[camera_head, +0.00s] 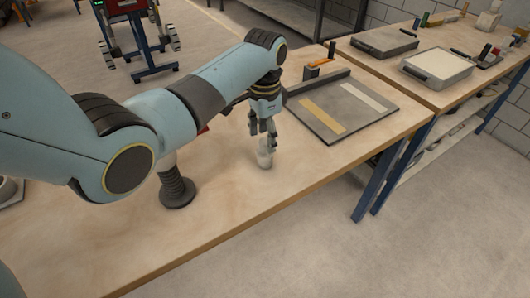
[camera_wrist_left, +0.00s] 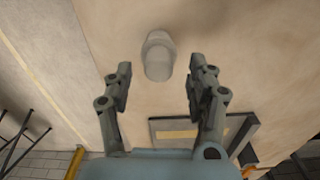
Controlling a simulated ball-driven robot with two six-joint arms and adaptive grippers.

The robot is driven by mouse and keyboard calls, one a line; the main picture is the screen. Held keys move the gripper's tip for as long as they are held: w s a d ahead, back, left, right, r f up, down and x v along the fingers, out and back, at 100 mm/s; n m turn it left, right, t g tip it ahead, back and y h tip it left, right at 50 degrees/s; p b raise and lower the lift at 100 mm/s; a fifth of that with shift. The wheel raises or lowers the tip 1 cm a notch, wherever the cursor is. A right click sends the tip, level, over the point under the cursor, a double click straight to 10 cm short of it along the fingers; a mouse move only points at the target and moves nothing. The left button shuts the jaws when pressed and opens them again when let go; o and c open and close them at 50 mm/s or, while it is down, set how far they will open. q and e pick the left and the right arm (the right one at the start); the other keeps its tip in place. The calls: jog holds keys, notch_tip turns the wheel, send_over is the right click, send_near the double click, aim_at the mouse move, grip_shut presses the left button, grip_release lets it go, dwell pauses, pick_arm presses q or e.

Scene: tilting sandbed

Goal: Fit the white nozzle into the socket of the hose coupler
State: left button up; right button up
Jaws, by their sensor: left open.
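The white nozzle (camera_head: 264,159) stands on the wooden table, directly below my left gripper (camera_head: 263,130) in the head view. In the left wrist view the nozzle (camera_wrist_left: 158,57) lies just beyond and between the fingertips of my left gripper (camera_wrist_left: 160,82). The fingers are spread, with nothing held between them. A dark ribbed piece with a wide round base, which looks like the hose coupler (camera_head: 177,191), stands on the table left of the nozzle. A pale part shows above its ribs. My left arm partly hides it, and its socket opening is not clear. My right gripper is not in view.
A grey tray (camera_head: 368,128) with a tan strip and a pale strip lies right of the nozzle. An orange-handled tool (camera_head: 319,63) is at its back edge. A second table holds shallow grey trays (camera_head: 437,83). The table front near the nozzle is clear.

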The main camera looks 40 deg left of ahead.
aim_at(265, 141)
pick_arm(q)
jog(key=shift+d+f, duration=0.1)
jog(key=shift+f, duration=1.45)
grip_shut()
